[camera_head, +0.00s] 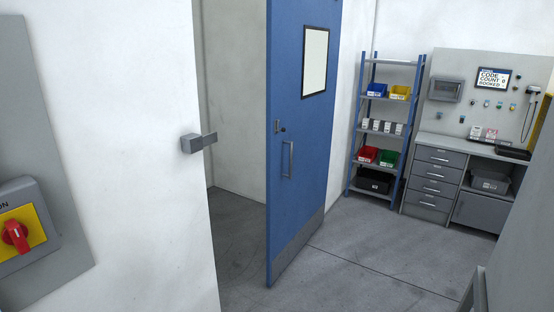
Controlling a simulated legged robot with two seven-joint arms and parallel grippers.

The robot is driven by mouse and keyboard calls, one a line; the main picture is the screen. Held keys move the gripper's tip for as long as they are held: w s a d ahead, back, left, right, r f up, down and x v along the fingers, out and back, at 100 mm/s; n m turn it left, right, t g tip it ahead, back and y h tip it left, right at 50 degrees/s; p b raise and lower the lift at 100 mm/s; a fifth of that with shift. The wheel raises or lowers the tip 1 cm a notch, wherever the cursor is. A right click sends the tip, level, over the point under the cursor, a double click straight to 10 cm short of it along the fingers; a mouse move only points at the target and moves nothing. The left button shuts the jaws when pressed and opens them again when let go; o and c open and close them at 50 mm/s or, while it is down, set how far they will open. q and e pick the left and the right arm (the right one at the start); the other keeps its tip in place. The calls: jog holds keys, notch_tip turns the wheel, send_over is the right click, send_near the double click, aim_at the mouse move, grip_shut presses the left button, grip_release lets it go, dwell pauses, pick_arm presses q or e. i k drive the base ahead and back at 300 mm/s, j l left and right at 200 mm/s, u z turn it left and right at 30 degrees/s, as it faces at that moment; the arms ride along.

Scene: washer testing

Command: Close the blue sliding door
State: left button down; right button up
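The blue door (300,190) stands partly open in the middle of the head view. It has a metal pull handle (288,160), a small latch above the handle, a pale window panel (315,62) and a grey kick plate along its bottom. To its left is an open gap in the white wall, with a grey floor and pale walls visible through it. A grey catch (198,142) sticks out from the wall edge at the left of the gap, apart from the door. Neither of my grippers is in view.
A red rotary switch (15,236) on a yellow plate is at the left. A blue shelf rack (353,130) with coloured bins stands behind the door to the right, beside a grey workbench (430,182). The floor (365,255) before the door is clear.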

aim_at(303, 37)
jog(key=i+l+z, duration=0.1)
jog(key=i+z, duration=0.15)
jog(key=i, duration=0.3)
jog(key=i+z, duration=0.2)
jog(key=i, duration=0.4)
jog(key=i+j+z, duration=0.25)
jog(key=i, duration=0.3)
jog(key=i+j+z, duration=0.25)
jog(key=i, duration=0.3)
jog(key=i+l, duration=0.2)
jog(key=i, duration=0.7)
jog(key=i+l+z, duration=0.1)
jog(key=i, duration=0.8)
jog(key=i+l, duration=0.15)
jog(key=i, duration=0.75)
jog(key=i+l+u, duration=0.3)
jog(key=i, duration=0.3)
jog(key=i+l+u, duration=0.35)
jog(key=i, duration=0.25)
